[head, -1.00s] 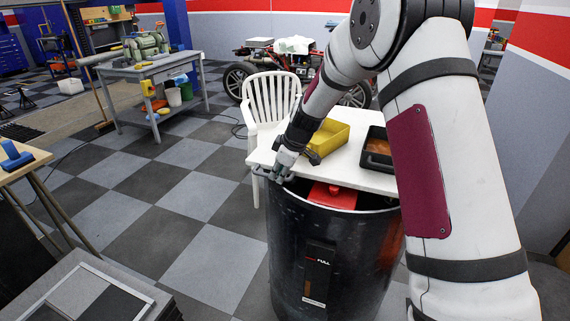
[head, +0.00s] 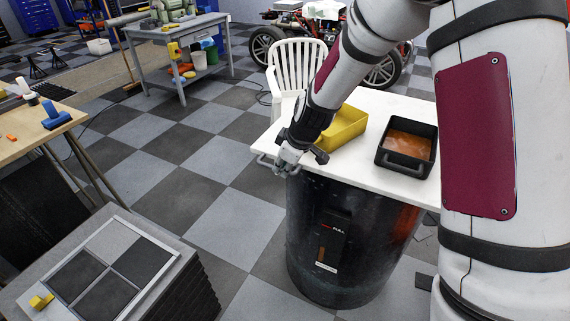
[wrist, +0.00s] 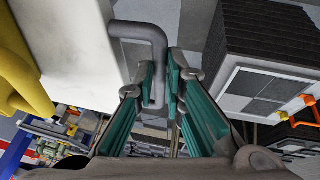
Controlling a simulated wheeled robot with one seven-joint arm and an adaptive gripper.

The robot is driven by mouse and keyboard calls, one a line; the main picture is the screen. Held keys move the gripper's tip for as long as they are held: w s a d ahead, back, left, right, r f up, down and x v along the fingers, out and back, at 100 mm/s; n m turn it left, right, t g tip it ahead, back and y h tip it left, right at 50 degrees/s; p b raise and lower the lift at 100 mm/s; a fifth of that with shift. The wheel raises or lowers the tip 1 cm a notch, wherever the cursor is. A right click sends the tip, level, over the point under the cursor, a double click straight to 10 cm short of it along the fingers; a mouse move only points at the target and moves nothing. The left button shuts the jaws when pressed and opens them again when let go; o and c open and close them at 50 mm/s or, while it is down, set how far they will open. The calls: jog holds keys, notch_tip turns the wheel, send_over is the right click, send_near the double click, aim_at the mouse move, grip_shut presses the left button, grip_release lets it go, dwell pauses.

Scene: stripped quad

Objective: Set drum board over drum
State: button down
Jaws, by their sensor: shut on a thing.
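The drum board (head: 410,107) is a white slab with a grey bar handle (head: 263,160) at its near left end. It lies over the black drum (head: 350,245), hiding the drum's top; I cannot tell if it touches the rim. My gripper (head: 277,165) is shut on that handle. In the wrist view, the handle (wrist: 138,30) runs down between the fingertips of my gripper (wrist: 164,82), beside the white board (wrist: 68,50). A yellow bin (head: 343,128) and a black tray (head: 383,152) with orange-brown contents stand on the board.
A white chair (head: 297,62) stands behind the board. A stack with a grey checkered top (head: 110,255) is at front left, a wooden table (head: 30,140) at left. A grey workbench (head: 185,35) is farther back. Checkered floor left of the drum is clear.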

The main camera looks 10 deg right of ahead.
jog(key=shift+s+a+f, duration=0.1)
jog(key=shift+s+a, duration=0.15)
jog(key=shift+s, duration=0.05)
jog(key=c, duration=1.7)
grip_release()
jog(key=shift+o, duration=0.2)
jog(key=shift+d+r, duration=0.1)
jog(key=shift+r, duration=0.1)
jog(key=shift+d+r, duration=0.1)
jog(key=shift+r, duration=0.2)
jog(key=v, duration=1.1)
jog(key=shift+s, duration=0.15)
